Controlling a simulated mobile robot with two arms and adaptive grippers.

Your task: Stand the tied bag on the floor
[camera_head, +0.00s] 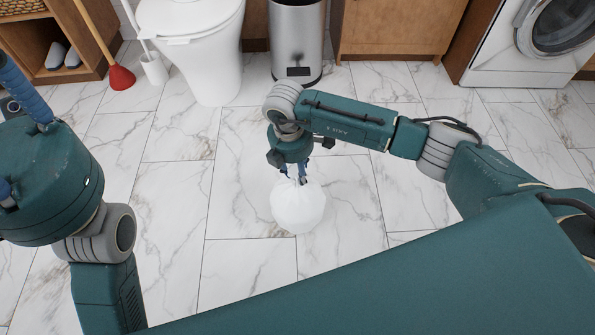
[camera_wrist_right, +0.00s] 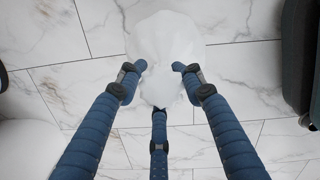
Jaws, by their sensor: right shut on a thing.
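The tied bag (camera_head: 298,208) is white, rounded and full, in the middle of the head view. My right gripper (camera_head: 299,178) points down at its top and is shut on it. In the right wrist view the bag (camera_wrist_right: 165,45) lies beyond the blue fingers of the gripper (camera_wrist_right: 158,82), which close around its gathered top. I cannot tell whether its base touches the floor (camera_head: 240,260). My left arm is at the left edge of the head view; its gripper's fingertips do not show.
A toilet (camera_head: 205,50), a steel bin (camera_head: 297,40) and a wooden cabinet (camera_head: 395,28) stand along the back. A red plunger (camera_head: 121,78) and a toilet brush holder (camera_head: 155,70) are at the back left. A washing machine (camera_head: 500,65) is at the back right. Floor around the bag is clear.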

